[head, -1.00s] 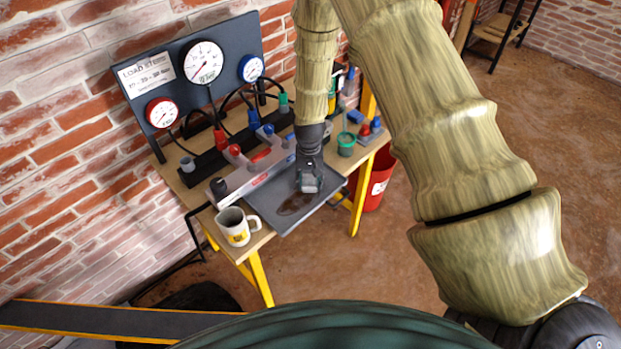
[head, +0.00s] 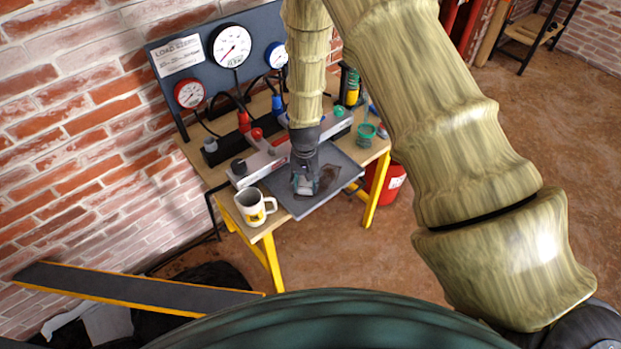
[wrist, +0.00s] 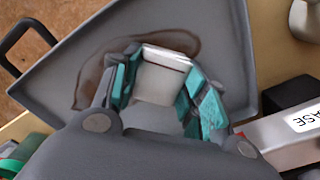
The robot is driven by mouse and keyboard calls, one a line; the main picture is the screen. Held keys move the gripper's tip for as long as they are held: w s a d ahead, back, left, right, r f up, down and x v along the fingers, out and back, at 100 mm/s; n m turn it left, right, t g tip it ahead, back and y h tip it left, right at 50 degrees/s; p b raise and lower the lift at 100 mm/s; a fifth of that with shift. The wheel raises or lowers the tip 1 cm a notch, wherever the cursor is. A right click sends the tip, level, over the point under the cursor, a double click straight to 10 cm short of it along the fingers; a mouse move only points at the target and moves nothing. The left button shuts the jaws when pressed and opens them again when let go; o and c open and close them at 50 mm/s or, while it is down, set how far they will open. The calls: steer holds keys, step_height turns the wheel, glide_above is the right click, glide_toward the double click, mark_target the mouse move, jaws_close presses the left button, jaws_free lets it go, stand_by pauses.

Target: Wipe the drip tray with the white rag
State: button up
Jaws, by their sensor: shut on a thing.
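The grey drip tray (head: 336,180) lies at the front edge of the workbench, with a dark brown stain on it. In the wrist view the tray (wrist: 235,45) fills most of the picture, and the brown stain (wrist: 90,75) curves around the far and left side of my fingers. My gripper (head: 305,188) points down over the tray. In the wrist view my gripper (wrist: 165,85) has its teal-padded fingers shut on the folded white rag (wrist: 160,82). The rag is at the tray surface or close to it; I cannot tell if it touches.
A mug (head: 253,207) stands left of the tray on the workbench (head: 212,165). A grey manifold block lies behind the tray. A green-lidded jar (head: 365,134) stands right. A gauge panel (head: 195,57) stands against the brick wall. A red bucket (head: 392,180) is on the floor.

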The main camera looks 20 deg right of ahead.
mark_target(303, 185)
steer(key=shift+s+a+r+p, duration=0.2)
steer(key=shift+a+p, duration=0.1)
steer(key=shift+a, duration=0.3)
step_height(303, 185, up, 2)
steer(key=shift+w+p, duration=0.1)
steer(key=shift+p, duration=0.2)
steer(key=shift+r+p, duration=1.75)
steer(key=shift+r, duration=1.1)
